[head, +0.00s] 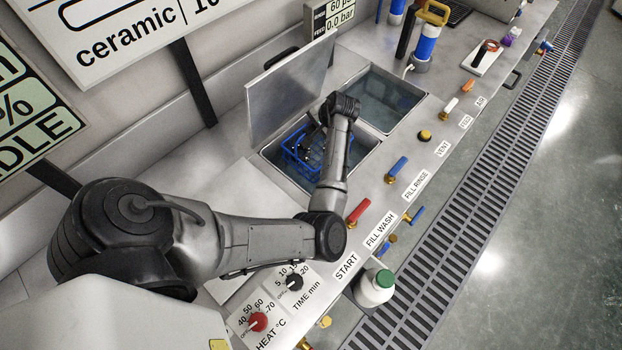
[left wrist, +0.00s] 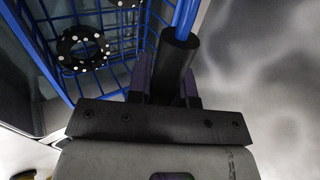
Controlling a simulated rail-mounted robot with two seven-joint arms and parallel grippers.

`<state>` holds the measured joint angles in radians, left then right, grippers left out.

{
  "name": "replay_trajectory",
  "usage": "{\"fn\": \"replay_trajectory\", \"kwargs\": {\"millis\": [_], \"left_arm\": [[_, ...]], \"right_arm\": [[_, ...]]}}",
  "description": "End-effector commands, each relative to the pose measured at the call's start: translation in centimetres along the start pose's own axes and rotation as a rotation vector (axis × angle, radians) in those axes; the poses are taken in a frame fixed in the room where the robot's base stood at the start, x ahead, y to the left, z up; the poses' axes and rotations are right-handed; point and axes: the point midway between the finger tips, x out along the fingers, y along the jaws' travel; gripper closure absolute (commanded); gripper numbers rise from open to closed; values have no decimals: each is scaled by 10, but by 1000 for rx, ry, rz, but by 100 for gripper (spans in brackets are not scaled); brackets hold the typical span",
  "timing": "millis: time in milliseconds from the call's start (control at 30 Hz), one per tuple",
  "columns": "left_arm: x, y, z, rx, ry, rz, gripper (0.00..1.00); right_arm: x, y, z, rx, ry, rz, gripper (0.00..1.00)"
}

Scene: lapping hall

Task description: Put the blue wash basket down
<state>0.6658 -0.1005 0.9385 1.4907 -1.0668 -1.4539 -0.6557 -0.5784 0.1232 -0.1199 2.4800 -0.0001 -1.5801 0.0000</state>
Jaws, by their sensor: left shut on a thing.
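The blue wash basket (head: 295,155) is a wire basket inside the front tank (head: 368,150), whose grey lid stands open. The left wrist view shows its blue wires (left wrist: 104,45) and a black ring with pale dots (left wrist: 82,47) in it. My left gripper (head: 318,136) reaches down over the tank and is shut on the basket's black handle grip (left wrist: 177,66). The arm hides part of the basket, and I cannot tell whether its base touches the tank floor. My right gripper is not in view.
The raised lid (head: 283,92) stands at the tank's left. A second open tank (head: 385,98) lies behind. Red (head: 357,211) and blue (head: 398,168) valve handles line the right edge.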

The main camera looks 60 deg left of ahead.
Motion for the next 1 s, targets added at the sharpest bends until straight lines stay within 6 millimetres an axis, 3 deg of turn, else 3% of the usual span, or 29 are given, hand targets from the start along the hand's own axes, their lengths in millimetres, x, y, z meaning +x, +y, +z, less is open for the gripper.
{"fn": "replay_trajectory", "kwargs": {"millis": [500,1000], "left_arm": [[64,44,3,-18,-8,-2,100],[94,64,3,-17,-9,-1,100]], "right_arm": [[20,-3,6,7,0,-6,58],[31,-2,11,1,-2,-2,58]]}}
